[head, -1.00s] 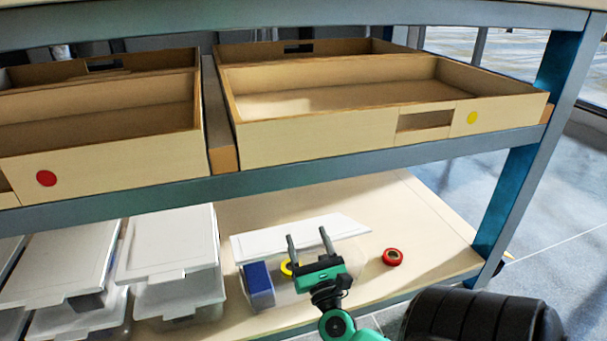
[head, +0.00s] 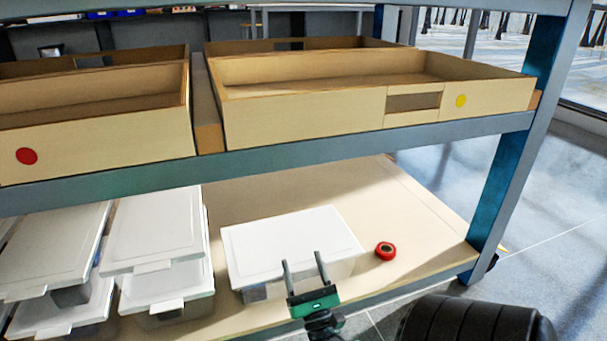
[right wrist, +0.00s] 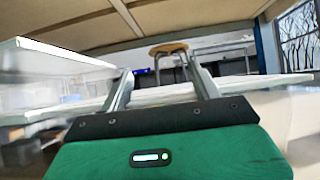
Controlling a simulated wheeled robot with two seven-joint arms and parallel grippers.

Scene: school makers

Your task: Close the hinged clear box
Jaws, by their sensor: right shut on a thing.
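The hinged clear box (head: 330,271) stands on the lower shelf, right of the stacked boxes. Its white lid (head: 290,242) lies flat over the top, flush or nearly so; I cannot tell whether it is fully seated. The contents are mostly hidden, with a dark shape faint through the front wall. My right gripper (head: 303,258) is at the front edge of the lid, its fingers shut on the lid. In the right wrist view the gripper (right wrist: 160,78) has a white surface between and beyond its fingers. My left gripper is out of view.
Stacked clear boxes with white lids (head: 152,230) stand close on the left. A red tape roll (head: 385,251) lies right of the box. The upper shelf beam (head: 300,160) with wooden trays (head: 300,120) is above.

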